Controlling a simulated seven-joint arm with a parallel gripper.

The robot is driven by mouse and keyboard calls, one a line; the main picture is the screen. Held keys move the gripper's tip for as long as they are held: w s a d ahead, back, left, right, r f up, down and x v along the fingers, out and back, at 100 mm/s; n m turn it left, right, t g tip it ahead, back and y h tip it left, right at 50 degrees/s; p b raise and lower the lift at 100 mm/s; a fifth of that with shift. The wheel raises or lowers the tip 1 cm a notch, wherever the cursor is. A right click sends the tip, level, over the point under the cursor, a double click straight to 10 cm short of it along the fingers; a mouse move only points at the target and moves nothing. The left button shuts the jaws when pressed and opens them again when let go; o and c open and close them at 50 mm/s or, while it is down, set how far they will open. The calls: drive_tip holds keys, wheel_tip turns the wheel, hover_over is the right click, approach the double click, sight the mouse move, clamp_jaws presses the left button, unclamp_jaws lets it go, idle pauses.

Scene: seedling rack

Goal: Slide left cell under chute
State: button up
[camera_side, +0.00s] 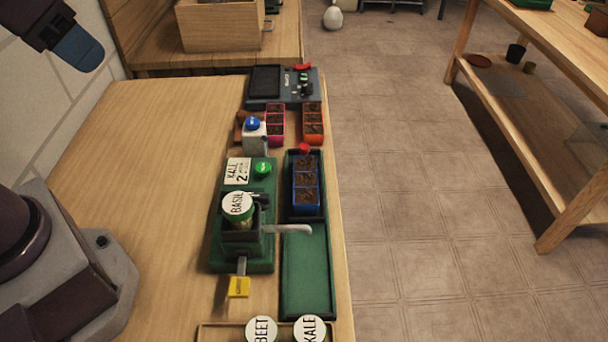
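A blue strip of cells (306,190) with dark soil sits at the far part of a long green tray (307,270). A red knob (304,149) stands at the strip's far end. A pale chute (293,229) sticks out rightward over the tray from a green dispenser (240,252). The dispenser carries a jar labelled BASIL (237,207). The strip lies beyond the chute, with no cell visibly beneath its tip. My gripper (78,47) shows only partly at the upper left, dark with a blue tip. It is far from the strip; its opening cannot be made out.
A KALE 2 card (237,171) and green button (263,168) are on the dispenser base. A yellow tab (238,287) projects nearer. Pink (276,125) and orange strips (312,123) stand beyond. BEET (261,330) and KALE jars (309,329) stand in front.

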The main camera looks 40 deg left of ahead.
drive_tip(key=w+d+f+g, duration=0.15)
drive_tip(key=w+f, duration=0.25)
drive_tip(key=w, duration=0.4)
drive_tip(key=w+d+f+g, duration=0.1)
drive_tip(key=w+f+g, duration=0.2)
drive_tip(key=w, duration=0.4)
drive_tip(key=n+g, duration=0.1)
drive_tip(key=n, duration=0.3)
approach(305, 146)
wheel_tip(305, 146, down, 9)
drive_tip(key=shift+f, duration=0.1)
clamp_jaws()
